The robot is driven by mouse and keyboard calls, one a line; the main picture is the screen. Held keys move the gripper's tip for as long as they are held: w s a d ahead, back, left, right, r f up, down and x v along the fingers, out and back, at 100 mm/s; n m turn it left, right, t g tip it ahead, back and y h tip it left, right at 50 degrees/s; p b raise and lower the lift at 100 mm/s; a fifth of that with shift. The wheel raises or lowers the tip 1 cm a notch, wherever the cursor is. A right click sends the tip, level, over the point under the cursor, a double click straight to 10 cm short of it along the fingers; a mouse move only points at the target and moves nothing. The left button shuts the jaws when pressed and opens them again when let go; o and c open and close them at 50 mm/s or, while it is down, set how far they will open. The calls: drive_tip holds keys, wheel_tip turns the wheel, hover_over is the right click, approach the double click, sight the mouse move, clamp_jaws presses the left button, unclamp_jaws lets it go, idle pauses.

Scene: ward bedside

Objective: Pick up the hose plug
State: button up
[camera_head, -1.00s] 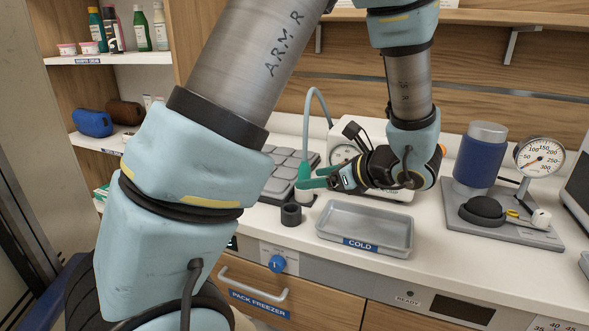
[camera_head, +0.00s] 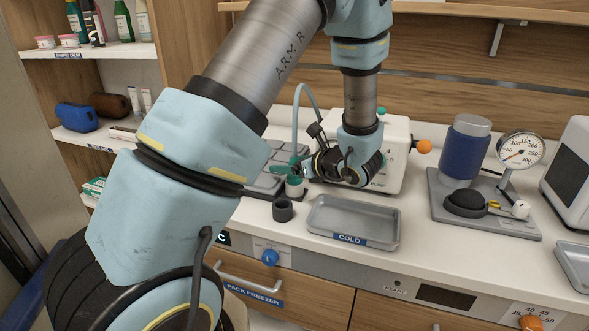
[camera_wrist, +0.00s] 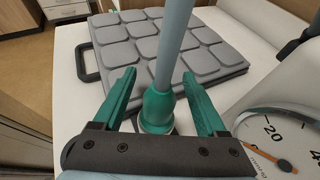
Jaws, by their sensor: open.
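The hose plug (camera_wrist: 158,108) is a teal fitting on the end of a grey hose (camera_wrist: 174,40). In the wrist view it stands upright between the two teal fingers of my gripper (camera_wrist: 160,100), with a visible gap on each side. A pale base shows under the plug. In the head view my gripper (camera_head: 287,170) reaches in from the right at the plug, and its fingers partly hide it. The hose (camera_head: 297,118) arches up behind. My gripper is open.
A grey segmented pad (camera_wrist: 170,45) lies behind the plug. A dark ring-shaped holder (camera_head: 283,209) and a grey COLD tray (camera_head: 325,228) stand in front. A white pump box (camera_head: 395,150) is close on the right, and a gauge stand (camera_head: 480,215) is farther right.

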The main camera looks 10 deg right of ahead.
drive_tip(key=shift+w+a+f, duration=0.1)
drive_tip(key=shift+w, duration=0.05)
clamp_jaws()
idle(0.5)
